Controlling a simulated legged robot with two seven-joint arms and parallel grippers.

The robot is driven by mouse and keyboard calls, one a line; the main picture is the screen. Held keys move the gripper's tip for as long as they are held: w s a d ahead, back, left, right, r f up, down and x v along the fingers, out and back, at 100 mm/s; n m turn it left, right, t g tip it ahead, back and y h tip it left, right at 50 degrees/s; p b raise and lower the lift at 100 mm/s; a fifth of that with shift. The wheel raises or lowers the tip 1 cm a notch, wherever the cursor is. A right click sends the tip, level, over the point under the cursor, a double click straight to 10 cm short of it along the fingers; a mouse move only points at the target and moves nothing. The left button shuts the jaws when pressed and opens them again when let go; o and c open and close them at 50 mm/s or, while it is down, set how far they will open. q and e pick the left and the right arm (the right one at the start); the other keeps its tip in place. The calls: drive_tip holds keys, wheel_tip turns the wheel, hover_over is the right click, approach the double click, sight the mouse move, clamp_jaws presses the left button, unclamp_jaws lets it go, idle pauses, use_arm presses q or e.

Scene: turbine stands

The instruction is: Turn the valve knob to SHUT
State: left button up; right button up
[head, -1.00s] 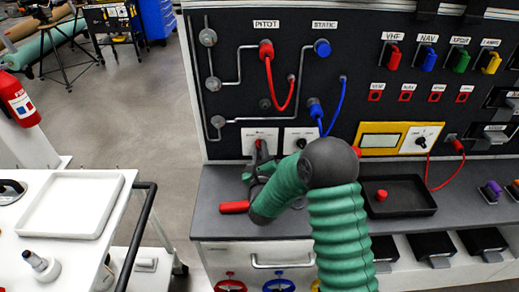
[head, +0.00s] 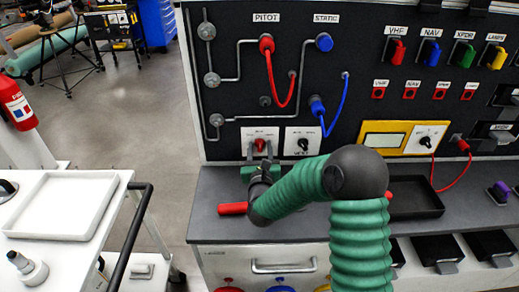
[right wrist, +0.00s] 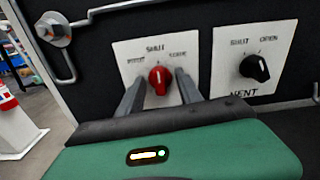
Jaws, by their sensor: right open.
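The red valve knob (right wrist: 159,80) sits on a white plate (right wrist: 136,51) with SHUT printed at its top middle and other labels to either side. Its pointer looks roughly upright, towards SHUT. The knob also shows small in the head view (head: 260,145). My right gripper (right wrist: 160,88) is open, one grey finger on each side of the knob, with visible gaps to it. In the head view my right gripper (head: 260,154) is just in front of the plate. A black knob (right wrist: 254,68) is on the VENT plate to the right. My left gripper is not in view.
A red handle (head: 233,208) lies on the grey bench top below my right arm. A black tray (head: 414,198) is right of my elbow. Blue (head: 318,107) and red (head: 266,44) hose plugs are on the panel above. A white cart (head: 66,205) stands left.

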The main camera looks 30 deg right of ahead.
sight(260, 149)
idle(0.3)
drive_tip(key=shift+v, duration=2.5)
